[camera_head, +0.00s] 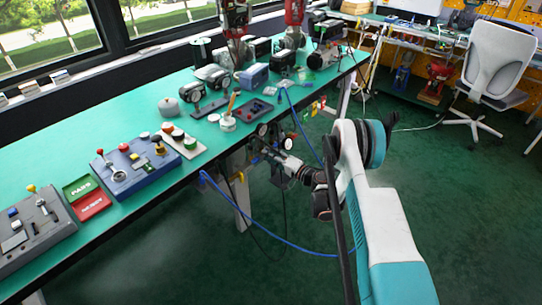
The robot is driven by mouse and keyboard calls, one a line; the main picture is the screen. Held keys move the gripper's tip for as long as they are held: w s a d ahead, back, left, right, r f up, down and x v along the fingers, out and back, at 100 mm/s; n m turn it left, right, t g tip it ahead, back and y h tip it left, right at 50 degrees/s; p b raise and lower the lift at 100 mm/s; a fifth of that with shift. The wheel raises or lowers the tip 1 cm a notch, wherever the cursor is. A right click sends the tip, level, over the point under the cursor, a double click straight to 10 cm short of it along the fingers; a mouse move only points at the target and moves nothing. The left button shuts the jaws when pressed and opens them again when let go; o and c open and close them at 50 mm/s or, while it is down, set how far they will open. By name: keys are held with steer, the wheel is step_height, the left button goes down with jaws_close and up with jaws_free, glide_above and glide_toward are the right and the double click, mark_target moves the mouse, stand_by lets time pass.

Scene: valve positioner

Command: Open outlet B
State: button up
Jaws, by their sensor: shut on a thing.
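The valve positioner (268,141) hangs at the front edge of the green bench, with round gauges (262,129) on it and blue tubing beside it. My gripper (284,163) reaches in from the right, low beside the bench edge, and its fingertips meet the lower part of the positioner. It is shut on a small part there. The fingers hide most of that part, so I cannot tell its shape or how far it is turned. Outlet B's label cannot be read at this size.
The green bench (60,160) carries control boxes (135,164), a PASS/REJECT sign (87,198) and several instruments. A white chair (496,62) stands at the back right. The floor (450,180) right of my arm is clear.

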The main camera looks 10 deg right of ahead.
steer(key=shift+f+m, duration=0.1)
steer(key=shift+m, duration=1.6)
steer(key=o, duration=0.8)
steer(key=shift+o, duration=0.2)
